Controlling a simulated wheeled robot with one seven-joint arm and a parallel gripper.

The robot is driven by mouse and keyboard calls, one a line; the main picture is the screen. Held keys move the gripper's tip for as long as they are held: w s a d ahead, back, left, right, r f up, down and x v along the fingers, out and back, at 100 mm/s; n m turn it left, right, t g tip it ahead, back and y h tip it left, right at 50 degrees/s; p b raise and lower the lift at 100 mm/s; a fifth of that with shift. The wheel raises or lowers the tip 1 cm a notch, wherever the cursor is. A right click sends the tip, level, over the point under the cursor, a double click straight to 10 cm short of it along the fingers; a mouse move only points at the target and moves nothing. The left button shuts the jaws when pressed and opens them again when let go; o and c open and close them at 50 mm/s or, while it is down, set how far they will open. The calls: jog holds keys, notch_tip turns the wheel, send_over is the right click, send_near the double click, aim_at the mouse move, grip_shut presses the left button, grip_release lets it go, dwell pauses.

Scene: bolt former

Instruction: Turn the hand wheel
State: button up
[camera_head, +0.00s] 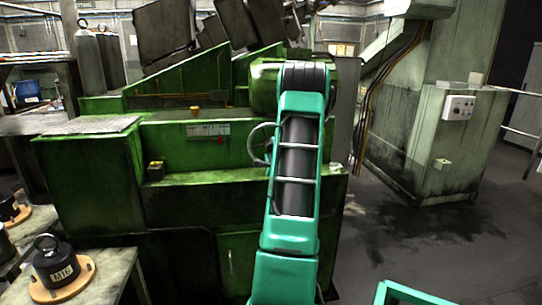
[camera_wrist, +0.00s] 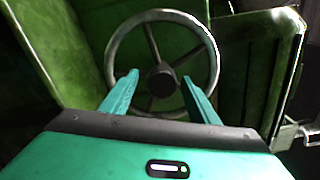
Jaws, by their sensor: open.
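The hand wheel (camera_wrist: 161,80) is a grey metal ring with a dark hub and thin spokes, on the green machine. It faces the wrist camera. In the head view, part of its rim (camera_head: 251,145) shows left of my arm, which hides the rest. My gripper (camera_wrist: 160,77) is open in the wrist view. Its two teal fingers point at the wheel, one on each side of the hub, and overlap the lower part of the rim in the picture. Nothing is seen held between them. I cannot tell whether the fingers touch the wheel.
The green machine (camera_head: 200,190) fills the middle of the head view, with a ledge below the wheel. At lower left, a black M16 weight (camera_head: 58,262) sits on a wooden disc on a table. A grey control cabinet (camera_head: 432,130) stands right. The floor (camera_head: 425,240) at right is open.

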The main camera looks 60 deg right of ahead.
jog(key=v, duration=0.5)
jog(key=shift+w+a, duration=0.1)
jog(key=shift+w, duration=0.05)
dwell(0.4)
